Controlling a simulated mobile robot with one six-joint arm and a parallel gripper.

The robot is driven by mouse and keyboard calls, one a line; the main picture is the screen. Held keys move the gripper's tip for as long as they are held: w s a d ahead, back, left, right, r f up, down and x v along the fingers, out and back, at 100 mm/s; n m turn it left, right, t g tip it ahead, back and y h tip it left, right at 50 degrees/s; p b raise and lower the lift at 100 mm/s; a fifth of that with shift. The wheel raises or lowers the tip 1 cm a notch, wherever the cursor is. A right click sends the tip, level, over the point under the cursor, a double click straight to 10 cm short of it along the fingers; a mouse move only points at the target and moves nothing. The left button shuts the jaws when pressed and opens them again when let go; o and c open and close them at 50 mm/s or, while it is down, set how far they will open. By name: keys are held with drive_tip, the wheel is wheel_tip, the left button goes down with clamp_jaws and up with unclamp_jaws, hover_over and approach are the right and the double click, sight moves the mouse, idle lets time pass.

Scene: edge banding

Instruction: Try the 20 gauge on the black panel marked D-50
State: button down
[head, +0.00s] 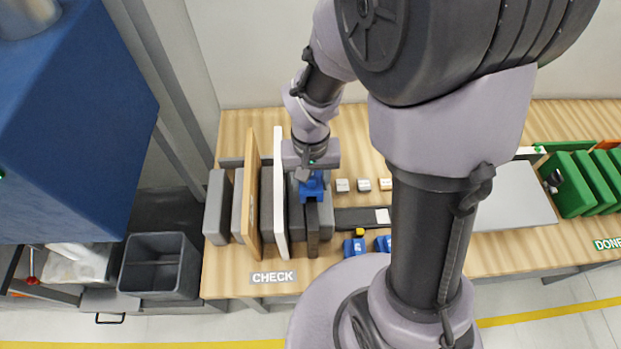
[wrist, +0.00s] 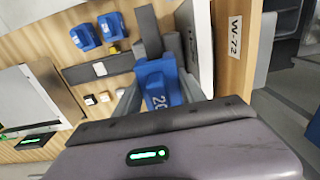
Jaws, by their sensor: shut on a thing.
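My gripper (head: 312,172) is shut on a blue gauge (head: 312,188); the gauge shows a "20" in the wrist view (wrist: 158,85), between my grey fingers (wrist: 160,96). A narrow black panel (head: 312,232) stands on edge in the rack under CHECK, right of a white panel (head: 280,205). The gauge is at the black panel's upper edge in the head view. In the wrist view the black panel (wrist: 148,28) runs up to the gauge's far end. I cannot tell whether the gauge straddles it or touches it. No D-50 mark is readable.
Two other blue gauges (head: 354,247) (head: 383,243) lie on the bench near a flat dark strip (head: 355,218). Several small blocks (head: 363,185) lie behind. A wooden panel (head: 250,190) bears W-72 in the wrist view (wrist: 234,38). Green panels (head: 590,180) stand far right.

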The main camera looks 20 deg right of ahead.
drive_tip(key=shift+f+b, duration=0.3)
drive_tip(key=shift+f, duration=0.05)
idle(0.8)
wheel_tip(320, 180, up, 7)
drive_tip(key=p, duration=0.5)
drive_tip(key=shift+r+p, duration=0.15)
drive_tip(key=shift+p, duration=0.2)
